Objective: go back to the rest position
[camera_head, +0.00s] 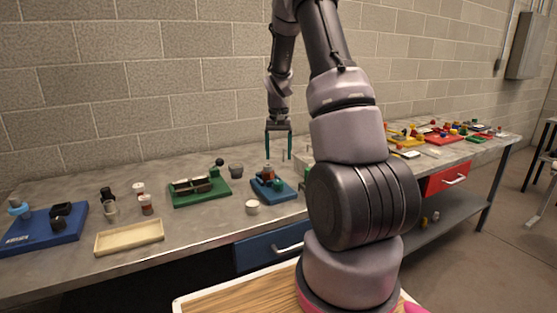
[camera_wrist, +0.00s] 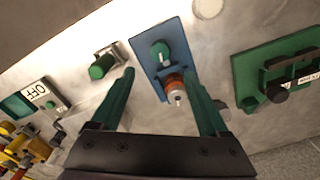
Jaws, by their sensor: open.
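My gripper (camera_head: 278,146) hangs above the back of the workbench in the head view, fingers pointing down. In the wrist view its two green fingers (camera_wrist: 160,105) are spread wide with nothing held between them. A blue-based fixture (camera_wrist: 165,62) with a green knob and a copper-coloured part lies below, seen between and beyond the fingers. The same blue fixture (camera_head: 272,188) sits on the bench under and slightly left of the gripper in the head view. The gripper is apart from it. My arm hides part of the bench.
A green fixture (camera_head: 197,190), a beige tray (camera_head: 129,237) and a dark blue board (camera_head: 44,230) stand to the left. A small white cup (camera_head: 252,206) is near the front edge. Several coloured items crowd the right end. A block wall (camera_head: 120,80) rises behind.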

